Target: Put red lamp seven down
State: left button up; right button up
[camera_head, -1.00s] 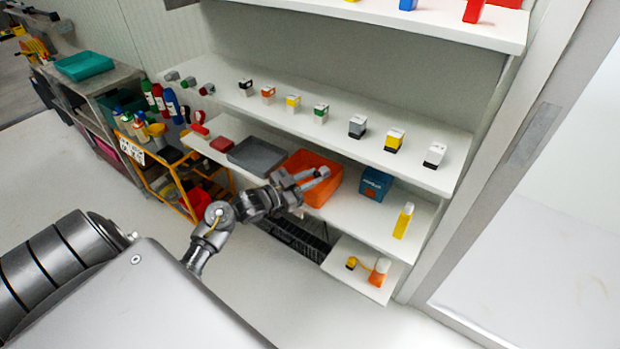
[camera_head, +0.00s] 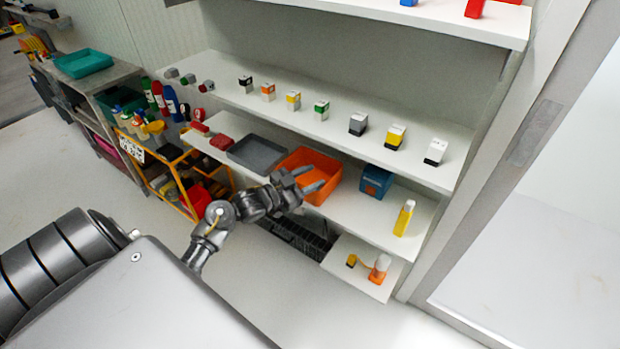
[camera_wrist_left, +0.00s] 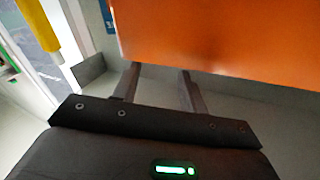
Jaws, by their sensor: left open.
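My left gripper (camera_head: 309,178) is open and empty, in front of the orange bin (camera_head: 328,160) on the middle shelf. In the left wrist view its two fingers (camera_wrist_left: 158,72) stand apart below the orange bin wall (camera_wrist_left: 215,35), with nothing between them. A small cylinder with a red face (camera_head: 207,87) lies at the left end of the shelf above. It looks like a red lamp, but I cannot read a number. The inside of the orange bin is only partly in view, and I see no lamp in it. My right gripper is out of view.
A grey tray (camera_head: 256,153) stands left of the orange bin and a blue box (camera_head: 376,181) right of it. A yellow bottle (camera_head: 404,217) stands farther right. Several small boxes line the upper shelf (camera_head: 300,122). A yellow rack (camera_head: 180,150) stands at the left.

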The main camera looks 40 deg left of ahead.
pick_arm(q)
jog(key=b+v, duration=0.1)
jog(key=v, duration=1.1)
jog(key=shift+r, duration=0.4)
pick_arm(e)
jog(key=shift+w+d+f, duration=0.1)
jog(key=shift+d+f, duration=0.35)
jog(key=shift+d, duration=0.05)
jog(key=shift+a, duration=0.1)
pick_arm(q)
jog(key=s+d+f+n+g+y, duration=0.1)
jog(key=s+f+n+g+y, duration=0.15)
jog(key=f, duration=0.95)
jog(key=s+d+f+n+g+y, duration=0.15)
jog(key=s+f, duration=0.25)
jog(key=f, duration=0.8)
jog(key=s+d+f+n+g+y, duration=0.1)
jog(key=s+f+n+g, duration=0.15)
jog(key=f, duration=0.95)
jog(key=s+d+f+g, duration=0.3)
jog(key=s+f, duration=0.3)
jog(key=s, duration=0.3)
jog(key=s+d+f+m+g+y, duration=0.1)
jog(key=s+d+f+g, duration=0.2)
jog(key=s+f, duration=0.3)
jog(key=s+d+f+g, duration=0.3)
jog(key=s+f, duration=0.3)
jog(key=s, duration=0.8)
jog(key=shift+d+m, duration=0.3)
jog(key=shift+m, duration=0.05)
